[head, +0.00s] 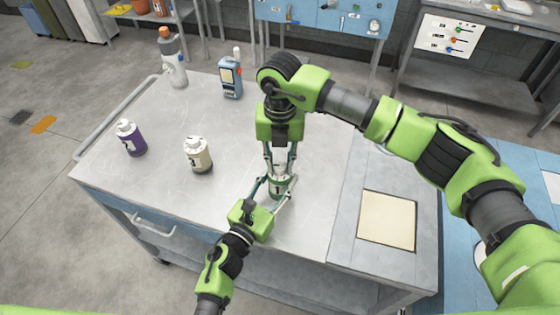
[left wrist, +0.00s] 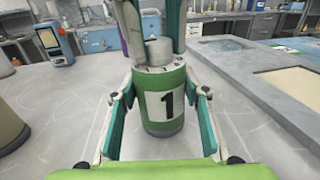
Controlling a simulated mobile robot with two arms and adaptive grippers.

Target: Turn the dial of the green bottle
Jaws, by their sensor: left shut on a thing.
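The green bottle (head: 279,189) stands upright on the metal table, right of centre; in the left wrist view the green bottle (left wrist: 165,105) shows a white label with a black 1. My left gripper (head: 277,183) is shut on its body, one finger on each side (left wrist: 163,98). My right gripper (head: 279,160) points straight down from above. Its fingers (left wrist: 156,40) are on either side of the pale dial (left wrist: 159,52) at the bottle's top. Whether they press on the dial I cannot tell. In the head view the right fingers partly hide the dial.
A purple bottle (head: 131,139) and a cream bottle (head: 198,155) stand on the table (head: 150,195) to the left. A cream square panel (head: 387,219) lies at the right.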

